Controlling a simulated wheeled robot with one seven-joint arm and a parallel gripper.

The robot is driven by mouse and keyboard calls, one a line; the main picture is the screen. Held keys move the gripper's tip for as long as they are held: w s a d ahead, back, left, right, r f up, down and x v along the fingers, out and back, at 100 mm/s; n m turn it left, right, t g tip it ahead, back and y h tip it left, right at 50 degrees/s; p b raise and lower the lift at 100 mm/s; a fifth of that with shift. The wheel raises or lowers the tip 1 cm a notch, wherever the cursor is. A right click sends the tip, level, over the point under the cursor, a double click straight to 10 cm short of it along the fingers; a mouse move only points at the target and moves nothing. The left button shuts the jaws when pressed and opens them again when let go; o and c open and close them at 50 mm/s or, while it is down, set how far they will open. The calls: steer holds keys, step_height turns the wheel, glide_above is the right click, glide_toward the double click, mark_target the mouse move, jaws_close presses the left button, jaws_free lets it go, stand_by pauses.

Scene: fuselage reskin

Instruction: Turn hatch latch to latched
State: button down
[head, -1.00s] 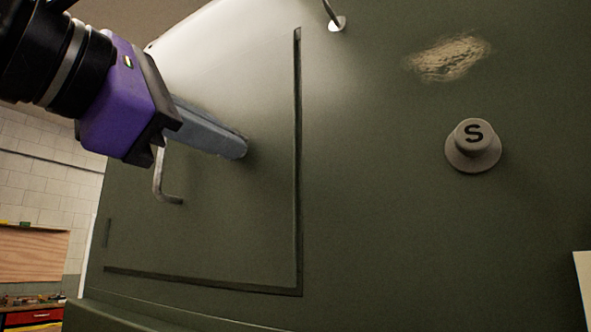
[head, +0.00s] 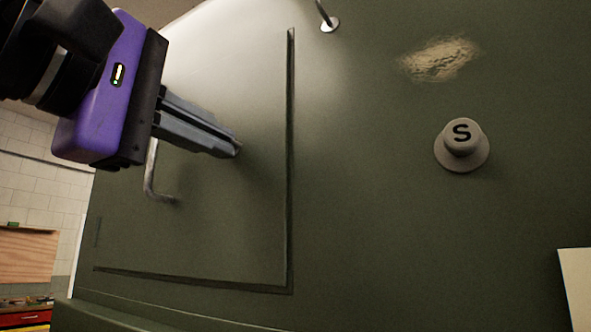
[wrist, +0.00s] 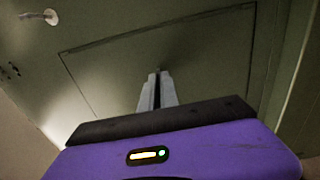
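The hatch (head: 240,235) is a dark green panel outlined by a dark seam in the green fuselage skin; it also shows in the wrist view (wrist: 110,65). My gripper (head: 238,150) reaches in from the upper left with its grey fingertips at the hatch face, near the right seam. In the wrist view the fingers (wrist: 157,75) lie close together with a narrow dark gap between them. They appear shut on the hatch latch, which is hidden behind the fingertips, so its angle cannot be read.
A bent metal handle (head: 150,185) sits on the hatch below my gripper. A round knob marked S (head: 461,145) and a scuffed patch (head: 440,60) are on the skin to the right.

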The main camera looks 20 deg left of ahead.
stand_by(0.4)
steer(key=c, duration=1.6)
jaws_free()
steer(key=s, duration=0.2)
steer(key=s+b, duration=0.1)
steer(key=s, duration=0.4)
steer(key=shift+s+a+b, duration=0.3)
steer(key=shift+s+b, duration=0.1)
